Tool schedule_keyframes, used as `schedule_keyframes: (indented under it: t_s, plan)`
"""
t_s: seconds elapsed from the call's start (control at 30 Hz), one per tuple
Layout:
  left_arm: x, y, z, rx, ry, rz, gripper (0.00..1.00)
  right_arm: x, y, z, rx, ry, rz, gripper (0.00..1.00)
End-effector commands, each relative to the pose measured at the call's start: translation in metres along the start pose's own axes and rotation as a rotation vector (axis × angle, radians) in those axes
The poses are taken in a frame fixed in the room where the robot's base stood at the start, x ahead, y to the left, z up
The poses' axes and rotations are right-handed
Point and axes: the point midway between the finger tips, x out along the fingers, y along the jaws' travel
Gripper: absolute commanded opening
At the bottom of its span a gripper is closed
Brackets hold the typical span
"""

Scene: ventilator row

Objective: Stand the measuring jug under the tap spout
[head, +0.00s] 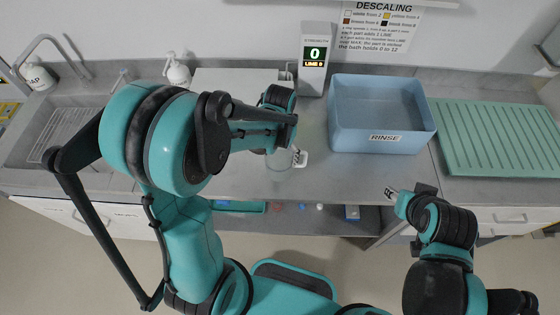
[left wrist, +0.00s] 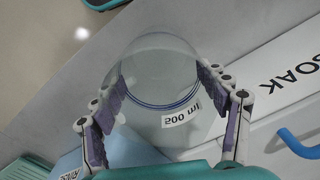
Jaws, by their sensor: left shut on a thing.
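The measuring jug (head: 279,165) is clear and see-through, hard to make out in the head view over the front of the counter. In the left wrist view the jug (left wrist: 160,75) shows blue rings and a "500 ml" label. My left gripper (left wrist: 168,108) is shut on it, with purple-padded fingers on both sides. My left arm hides part of the gripper in the head view. A curved tap (head: 47,42) stands at the sink (head: 70,115) on the far left, well away from the jug. My right gripper (head: 391,193) is at the counter's front edge; its jaw opening is unclear.
A blue RINSE tub (head: 382,110) is right of the jug, with a green ribbed tray (head: 495,135) beyond. A display (head: 314,55) reads 0. A white SOAK tub (left wrist: 285,65) is partly hidden by my arm in the head view. Soap bottles (head: 36,77) (head: 177,72) stand at the back left.

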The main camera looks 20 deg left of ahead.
Motion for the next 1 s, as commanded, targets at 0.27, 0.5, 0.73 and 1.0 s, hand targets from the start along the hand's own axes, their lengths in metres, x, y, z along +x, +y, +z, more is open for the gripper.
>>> schedule_keyframes:
  t_s: [0.27,0.5,0.73,1.0]
  plan:
    - [0.035,0.0,0.0,0.0,0.0,0.0,0.44,0.008,0.0,0.006,0.0,0.0,0.0,0.4]
    - [0.035,0.0,0.0,0.0,0.0,0.0,0.44,0.008,0.0,0.005,0.0,0.0,0.0,0.4]
    - [0.038,0.001,0.0,-0.001,0.0,0.0,0.95,0.011,0.0,0.008,0.0,0.0,0.0,0.4]
    - [0.038,0.001,0.0,-0.001,0.0,0.0,0.95,0.01,0.0,0.007,0.0,0.0,0.0,0.4]
